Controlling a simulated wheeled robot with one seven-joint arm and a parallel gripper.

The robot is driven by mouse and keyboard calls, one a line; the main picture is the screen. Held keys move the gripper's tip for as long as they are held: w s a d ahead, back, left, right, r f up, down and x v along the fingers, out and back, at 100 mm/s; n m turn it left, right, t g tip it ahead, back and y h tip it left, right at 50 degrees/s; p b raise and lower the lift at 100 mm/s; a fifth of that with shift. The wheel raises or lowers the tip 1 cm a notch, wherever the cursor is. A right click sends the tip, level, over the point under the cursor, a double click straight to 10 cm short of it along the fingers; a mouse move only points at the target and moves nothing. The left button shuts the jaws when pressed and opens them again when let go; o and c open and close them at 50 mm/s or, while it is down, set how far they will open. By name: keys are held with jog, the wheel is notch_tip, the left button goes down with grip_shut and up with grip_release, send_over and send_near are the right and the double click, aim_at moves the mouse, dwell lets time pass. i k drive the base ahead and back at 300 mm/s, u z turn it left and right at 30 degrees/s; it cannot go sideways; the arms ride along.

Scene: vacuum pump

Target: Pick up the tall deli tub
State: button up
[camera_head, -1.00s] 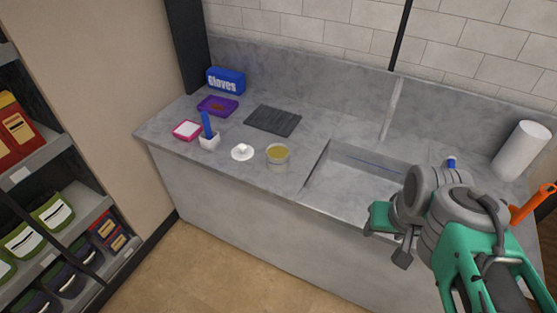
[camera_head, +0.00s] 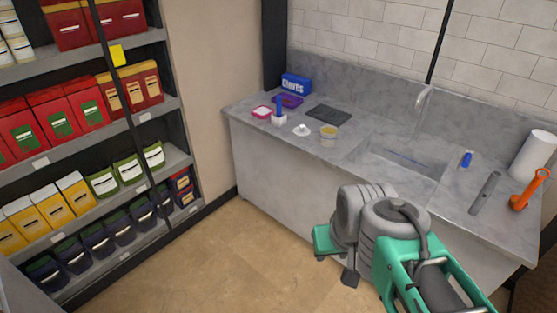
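A clear round tub with yellow contents (camera_head: 328,131) stands upright on the grey counter, left of the sink; it is the nearest match to a deli tub, though I cannot tell if it is the tall one. Several white tubs (camera_head: 15,40) also stand on the top left shelf, partly cut off by the frame. My gripper (camera_head: 335,258) is in front of the counter, well apart from these tubs. Its fingers are not clear enough to tell if it is open or shut.
The counter also holds a white lid-like piece (camera_head: 302,130), a white cup with a blue item (camera_head: 279,118), a dark mat (camera_head: 329,115), a blue gloves box (camera_head: 296,84), a paper roll (camera_head: 534,155) and an orange tool (camera_head: 530,190). Stocked shelves (camera_head: 90,215) stand left. The floor between is clear.

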aim_at(328, 137)
jog(key=u, duration=1.15)
jog(key=i, duration=1.75)
jog(key=z, duration=1.35)
jog(key=i, duration=0.8)
jog(key=z, duration=0.2)
